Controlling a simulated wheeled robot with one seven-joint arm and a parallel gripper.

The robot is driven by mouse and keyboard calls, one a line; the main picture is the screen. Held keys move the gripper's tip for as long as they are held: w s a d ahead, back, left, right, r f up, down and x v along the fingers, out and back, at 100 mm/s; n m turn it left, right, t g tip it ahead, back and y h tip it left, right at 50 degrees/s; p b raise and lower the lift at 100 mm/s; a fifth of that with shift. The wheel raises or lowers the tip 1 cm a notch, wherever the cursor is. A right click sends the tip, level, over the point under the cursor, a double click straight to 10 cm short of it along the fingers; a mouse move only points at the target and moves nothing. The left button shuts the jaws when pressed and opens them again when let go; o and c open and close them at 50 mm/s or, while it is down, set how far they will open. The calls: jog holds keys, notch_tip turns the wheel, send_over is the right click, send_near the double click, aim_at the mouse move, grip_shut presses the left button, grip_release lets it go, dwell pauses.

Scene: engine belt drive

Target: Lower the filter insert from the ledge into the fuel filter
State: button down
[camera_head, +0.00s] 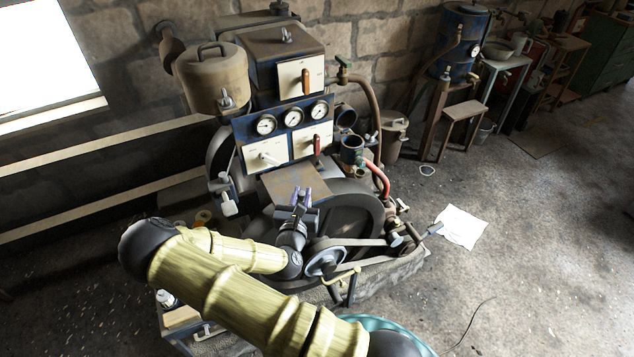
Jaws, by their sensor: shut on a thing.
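My gripper (301,194), with purple fingertips, is in front of and over the brown ledge (284,180) below the gauge panel. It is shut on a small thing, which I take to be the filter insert. The insert is mostly hidden by the fingers and too small to make out. An open-topped, dark blue cup (351,156), which looks like the fuel filter, stands to the right of the ledge and farther back. My gripper is apart from this cup, to its lower left.
A blue panel with three gauges (293,117) and a red lever (317,145) rises behind the ledge. A large flywheel (350,212) and a belt pulley (325,262) lie below right. Open floor is at the right.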

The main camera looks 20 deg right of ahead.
jog(key=s+a+f+n+t+y, duration=0.1)
jog(key=a+f+n+t+y, duration=0.1)
jog(key=a+f+n+y, duration=0.4)
notch_tip(320, 180, down, 3)
jog(key=a+y, duration=0.1)
jog(key=y, duration=0.2)
jog(key=shift+r+t+y, duration=0.2)
jog(key=shift+t+y, duration=0.1)
jog(key=shift+t, duration=0.1)
jog(key=shift+w, duration=0.15)
jog(key=shift+a, duration=0.15)
